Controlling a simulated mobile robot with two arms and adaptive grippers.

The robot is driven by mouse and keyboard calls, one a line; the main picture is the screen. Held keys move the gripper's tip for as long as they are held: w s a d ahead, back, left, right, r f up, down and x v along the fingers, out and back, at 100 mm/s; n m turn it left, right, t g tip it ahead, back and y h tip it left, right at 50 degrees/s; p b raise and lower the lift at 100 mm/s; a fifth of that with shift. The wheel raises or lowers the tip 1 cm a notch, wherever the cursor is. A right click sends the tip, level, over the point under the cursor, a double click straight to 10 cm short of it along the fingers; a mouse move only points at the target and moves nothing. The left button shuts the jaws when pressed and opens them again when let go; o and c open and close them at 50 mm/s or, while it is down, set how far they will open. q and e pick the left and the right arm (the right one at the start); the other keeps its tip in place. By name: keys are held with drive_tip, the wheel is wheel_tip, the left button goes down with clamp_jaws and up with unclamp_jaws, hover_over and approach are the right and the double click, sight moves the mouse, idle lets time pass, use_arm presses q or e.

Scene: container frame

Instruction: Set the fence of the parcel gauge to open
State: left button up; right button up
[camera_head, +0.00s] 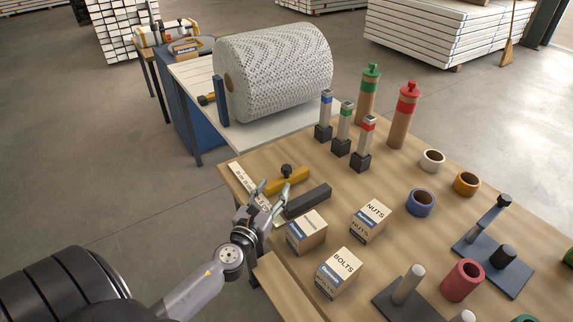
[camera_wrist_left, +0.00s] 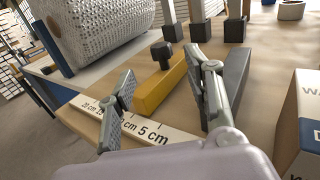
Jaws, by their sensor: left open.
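The parcel gauge lies at the near left corner of the wooden table. Its white ruler (camera_head: 243,181) carries centimetre marks, and the 5 cm mark shows near the dark end in the left wrist view (camera_wrist_left: 152,132). A yellow fence (camera_head: 294,184) with a black knob (camera_head: 286,170) crosses beside the ruler. A dark grey bar (camera_head: 308,200) lies roughly parallel to it, with a gap between them. My left gripper (camera_head: 270,190) is open above the ruler end of the gauge. In the wrist view the yellow fence (camera_wrist_left: 161,90) appears between its fingers; contact cannot be told. My right gripper is out of view.
Wattle-labelled boxes, including a nuts box (camera_head: 370,222) and a bolts box (camera_head: 338,273), stand right of the gauge. Several stamps (camera_head: 343,130), two capped tubes (camera_head: 403,115) and tape rolls stand farther off. A large wrapped roll (camera_head: 275,72) lies on the neighbouring white table.

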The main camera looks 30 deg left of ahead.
sight(284, 172)
use_arm(q)
drive_tip(key=w, duration=0.3)
drive_tip(key=w+a, duration=0.1)
drive_tip(key=w, duration=0.2)
drive_tip(key=w+a, duration=0.1)
drive_tip(key=w, duration=0.2)
drive_tip(key=shift+w, duration=0.4)
clamp_jaws()
